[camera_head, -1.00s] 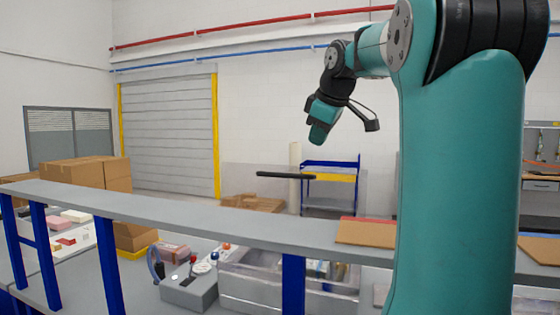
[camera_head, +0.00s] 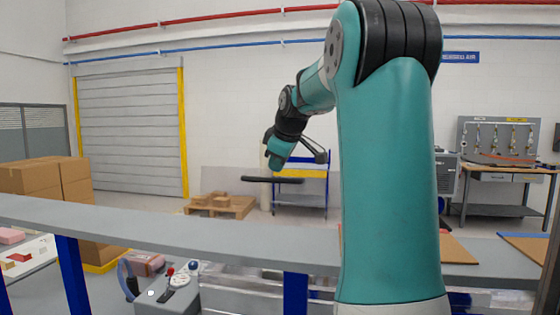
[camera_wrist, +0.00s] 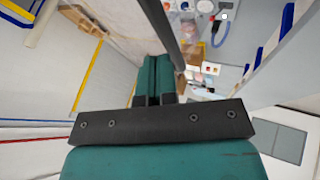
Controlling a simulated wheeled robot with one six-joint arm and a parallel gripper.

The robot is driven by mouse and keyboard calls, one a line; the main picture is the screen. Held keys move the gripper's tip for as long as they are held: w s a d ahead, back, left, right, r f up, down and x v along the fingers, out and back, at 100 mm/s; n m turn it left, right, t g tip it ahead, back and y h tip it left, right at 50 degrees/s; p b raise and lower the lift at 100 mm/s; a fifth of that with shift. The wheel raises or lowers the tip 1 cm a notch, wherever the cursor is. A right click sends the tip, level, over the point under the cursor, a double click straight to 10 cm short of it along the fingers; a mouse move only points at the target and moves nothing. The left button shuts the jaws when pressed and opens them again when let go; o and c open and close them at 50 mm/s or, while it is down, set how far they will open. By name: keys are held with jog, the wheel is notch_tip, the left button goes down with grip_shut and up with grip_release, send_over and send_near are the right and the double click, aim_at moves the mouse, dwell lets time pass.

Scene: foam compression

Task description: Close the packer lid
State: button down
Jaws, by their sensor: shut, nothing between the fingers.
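The packer lid is a clear panel (camera_head: 228,181) standing raised behind the grey shelf beam, with a dark handle bar (camera_head: 273,179) along its top. The packer box (camera_head: 236,279) is low behind the beam and mostly hidden by it and by my arm. My gripper (camera_head: 273,165), teal and shut with nothing in it, points down just above the handle bar in the head view. In the wrist view my shut fingers (camera_wrist: 152,62) are close to the dark bar (camera_wrist: 164,30). I cannot tell whether they touch it.
A grey shelf beam (camera_head: 180,232) on blue posts crosses in front of the packer. A grey control box (camera_head: 175,297) with knobs stands left of it. Cardboard boxes (camera_head: 40,180) are at the left. A pallet (camera_head: 220,205) and a blue rack (camera_head: 300,197) stand behind.

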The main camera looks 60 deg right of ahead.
aim_at(276, 174)
jog(key=d, duration=0.1)
jog(key=w+d+p, duration=0.1)
jog(key=d+f+p, duration=0.1)
jog(key=d, duration=0.1)
jog(key=shift+w, duration=0.3)
jog(key=shift+a, duration=0.1)
jog(key=shift+w, duration=0.1)
